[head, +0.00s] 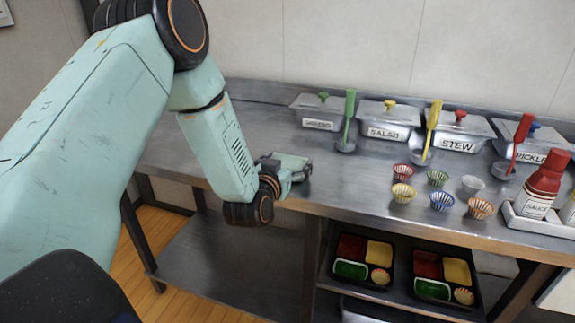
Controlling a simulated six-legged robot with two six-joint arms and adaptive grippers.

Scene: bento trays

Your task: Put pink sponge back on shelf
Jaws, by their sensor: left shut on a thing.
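My left gripper (300,169) is at the front edge of the steel counter (215,148), left of the small cups. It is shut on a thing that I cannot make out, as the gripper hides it. No pink sponge shows plainly in the head view. Under the counter is a low shelf (222,262); its left part is bare. My right gripper is out of view.
Lidded steel pans (460,142) stand along the back of the counter with ladles in front. Several small cups (441,201) and a red sauce bottle (543,186) stand at the right. Bento trays (366,284) sit on a shelf below.

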